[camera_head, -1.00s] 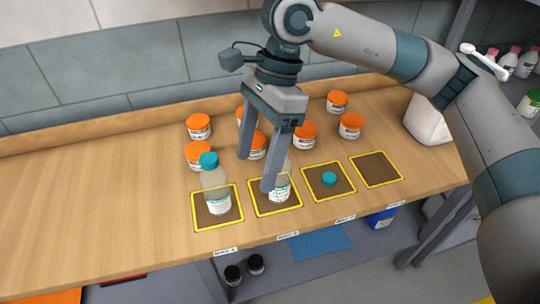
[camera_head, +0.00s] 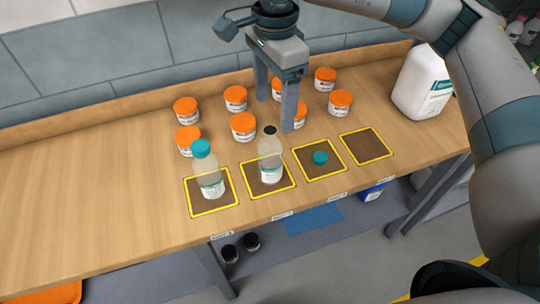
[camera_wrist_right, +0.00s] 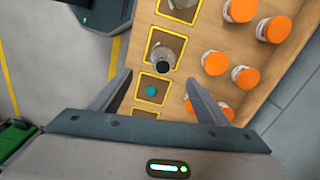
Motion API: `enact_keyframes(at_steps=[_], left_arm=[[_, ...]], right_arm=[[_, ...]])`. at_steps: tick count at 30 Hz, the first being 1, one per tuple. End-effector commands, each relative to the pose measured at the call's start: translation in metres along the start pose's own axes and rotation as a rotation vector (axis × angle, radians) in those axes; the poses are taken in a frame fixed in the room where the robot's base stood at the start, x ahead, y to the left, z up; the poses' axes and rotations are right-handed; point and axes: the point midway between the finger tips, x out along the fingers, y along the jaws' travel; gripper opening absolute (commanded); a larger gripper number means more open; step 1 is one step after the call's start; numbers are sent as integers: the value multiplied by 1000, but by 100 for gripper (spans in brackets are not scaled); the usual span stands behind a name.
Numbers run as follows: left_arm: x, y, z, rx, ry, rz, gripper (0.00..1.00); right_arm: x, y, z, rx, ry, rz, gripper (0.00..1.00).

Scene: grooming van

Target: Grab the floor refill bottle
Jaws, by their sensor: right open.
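Which item is the floor refill bottle is not clear, as no label can be read. A clear bottle with a black top (camera_head: 270,160) stands upright on the second yellow-framed square from the left; the right wrist view shows its dark top (camera_wrist_right: 162,65). A clear bottle with a teal cap (camera_head: 206,170) stands on the leftmost square. My right gripper (camera_head: 275,113) is open and empty, just behind and above the black-topped bottle, apart from it. Its spread fingers also show in the right wrist view (camera_wrist_right: 160,80). My left gripper is not in view.
Several orange-lidded jars (camera_head: 243,126) stand behind the bottles. A loose teal cap (camera_head: 320,158) lies on the third square; the fourth square (camera_head: 365,146) is empty. A white jug (camera_head: 422,85) stands at right. Two dark bottles (camera_head: 251,242) and a blue container (camera_head: 371,192) are below the counter.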

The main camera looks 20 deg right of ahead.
Motion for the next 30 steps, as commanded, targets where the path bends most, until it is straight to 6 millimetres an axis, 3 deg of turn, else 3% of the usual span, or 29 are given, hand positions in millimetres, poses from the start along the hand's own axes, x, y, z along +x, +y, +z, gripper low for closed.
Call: enact_keyframes(at_steps=[7,18,30], left_arm=[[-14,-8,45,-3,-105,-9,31],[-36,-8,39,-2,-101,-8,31],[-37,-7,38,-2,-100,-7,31]], right_arm=[[31,1,0,0,0,4,69],[91,0,0,0,0,3,69],[103,0,0,0,0,0,69]])
